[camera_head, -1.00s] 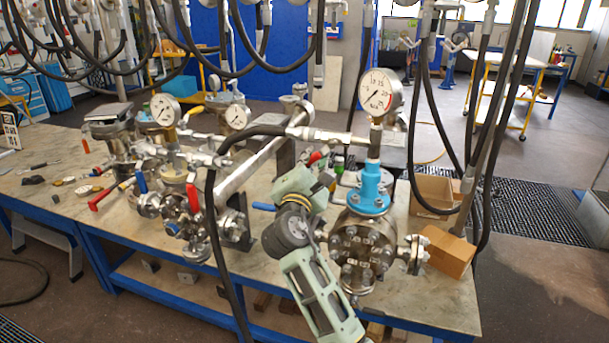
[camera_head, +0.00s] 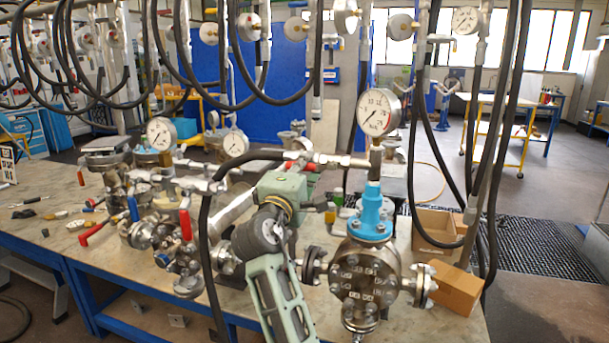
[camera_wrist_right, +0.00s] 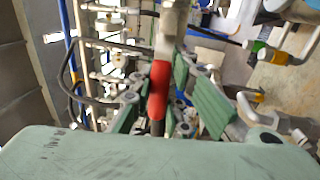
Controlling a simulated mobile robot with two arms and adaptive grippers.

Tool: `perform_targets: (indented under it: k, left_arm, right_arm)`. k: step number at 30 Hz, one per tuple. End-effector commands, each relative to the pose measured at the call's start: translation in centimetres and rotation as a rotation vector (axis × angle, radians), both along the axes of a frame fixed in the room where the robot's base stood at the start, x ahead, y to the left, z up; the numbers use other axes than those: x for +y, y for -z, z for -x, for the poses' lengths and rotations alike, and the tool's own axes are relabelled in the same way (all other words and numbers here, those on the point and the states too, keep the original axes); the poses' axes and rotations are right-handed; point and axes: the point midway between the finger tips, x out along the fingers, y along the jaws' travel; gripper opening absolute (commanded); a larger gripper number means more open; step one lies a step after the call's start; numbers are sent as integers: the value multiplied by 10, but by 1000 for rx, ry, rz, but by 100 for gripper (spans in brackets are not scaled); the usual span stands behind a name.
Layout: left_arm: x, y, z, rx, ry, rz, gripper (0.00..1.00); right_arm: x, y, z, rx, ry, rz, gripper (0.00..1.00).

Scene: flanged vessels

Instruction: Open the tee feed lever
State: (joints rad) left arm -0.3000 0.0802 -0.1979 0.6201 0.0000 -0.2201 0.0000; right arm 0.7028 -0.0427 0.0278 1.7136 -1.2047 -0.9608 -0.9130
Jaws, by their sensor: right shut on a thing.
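A red lever handle (camera_wrist_right: 158,92) stands nearly upright in the middle of the right wrist view. Green fingers of my right gripper (camera_wrist_right: 156,108) lie on both sides of it, and the gripper is shut on it. In the head view my right gripper (camera_head: 298,190) is beside the hose tee (camera_head: 300,154), left of and above the flanged vessel (camera_head: 364,275). The gripper hides most of the lever and its pivot there. My left gripper is not in view.
A gauge (camera_head: 379,112) stands above the vessel's blue fitting (camera_head: 371,217). A black hose (camera_head: 206,235) runs down left of my arm. Valves with red levers (camera_head: 186,225) crowd the left of the bench. Cardboard boxes (camera_head: 457,289) sit right of the vessel.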

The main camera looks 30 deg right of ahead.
Motion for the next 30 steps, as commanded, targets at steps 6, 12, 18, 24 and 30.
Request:
perform_targets:
  k: [6, 12, 18, 24, 30]
  left_arm:
    - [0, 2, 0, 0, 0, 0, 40]
    - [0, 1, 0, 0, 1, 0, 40]
    - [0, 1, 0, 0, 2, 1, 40]
    - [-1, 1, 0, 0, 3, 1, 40]
    - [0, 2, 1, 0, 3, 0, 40]
  right_arm:
    - [1, -3, 0, -17, -1, -7, 0]
    - [0, -4, 0, -17, 0, -7, 0]
    - [0, -3, 0, -17, 1, -7, 23]
    - [0, -2, 0, -14, 1, -9, 35]
    - [0, -2, 0, -14, 1, -9, 35]
